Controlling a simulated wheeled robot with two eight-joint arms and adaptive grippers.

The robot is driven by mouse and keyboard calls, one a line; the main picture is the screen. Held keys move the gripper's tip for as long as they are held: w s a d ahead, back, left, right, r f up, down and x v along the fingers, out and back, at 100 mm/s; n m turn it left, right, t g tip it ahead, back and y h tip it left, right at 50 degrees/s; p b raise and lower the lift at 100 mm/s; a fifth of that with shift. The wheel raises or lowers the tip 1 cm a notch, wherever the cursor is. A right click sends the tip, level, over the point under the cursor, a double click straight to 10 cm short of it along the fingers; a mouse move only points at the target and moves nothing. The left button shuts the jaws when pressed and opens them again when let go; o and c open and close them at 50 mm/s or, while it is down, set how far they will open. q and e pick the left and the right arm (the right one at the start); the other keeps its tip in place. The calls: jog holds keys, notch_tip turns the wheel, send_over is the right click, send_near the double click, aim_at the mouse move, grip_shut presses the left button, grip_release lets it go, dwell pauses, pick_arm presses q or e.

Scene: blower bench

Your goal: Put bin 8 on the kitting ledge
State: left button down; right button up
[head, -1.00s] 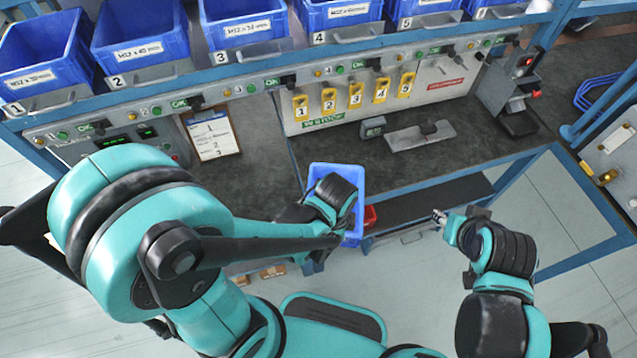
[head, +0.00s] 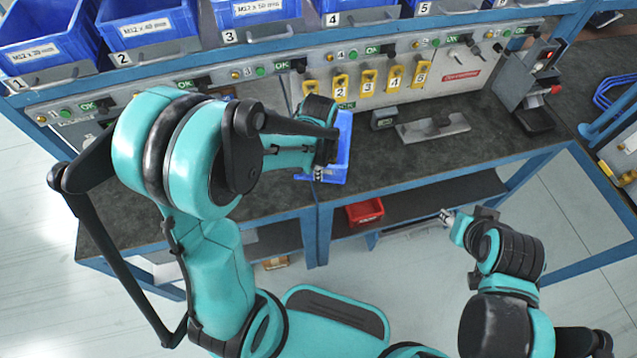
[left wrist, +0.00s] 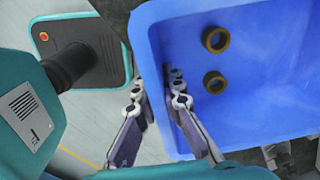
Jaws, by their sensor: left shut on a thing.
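A blue bin (head: 343,155) is in my left gripper (head: 318,174), over the front part of the dark worktop (head: 262,190). The arm covers much of the bin in the head view, and I see no number on it. In the left wrist view the fingers (left wrist: 158,100) are shut on the wall of the bin (left wrist: 260,90), which holds two brass-coloured rings (left wrist: 215,60). I cannot tell whether its base touches the worktop. My right gripper (head: 446,216) is off to the right, in front of the bench, too small to read. I cannot single out the kitting ledge.
Several numbered blue bins (head: 150,30) line the shelf behind. Yellow numbered tags (head: 367,82) hang on the back panel. A grey fixture (head: 433,128) lies on the worktop right of the held bin. A red bin (head: 364,212) sits on the lower shelf.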

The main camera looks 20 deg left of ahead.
pick_arm(q)
jog(key=shift+f+b, duration=0.5)
jog(key=shift+f, duration=0.8)
notch_tip(320, 180, down, 4)
jog(key=shift+r+b, duration=0.25)
jog(key=shift+b, duration=0.8)
jog(key=shift+w+a, duration=0.1)
jog(key=shift+w, duration=0.05)
jog(key=shift+r, duration=0.1)
jog(key=c, duration=2.1)
grip_release()
jog(key=shift+f, duration=0.25)
jog(key=o, duration=0.5)
jog(key=shift+c, duration=0.2)
jog(key=shift+r, duration=0.1)
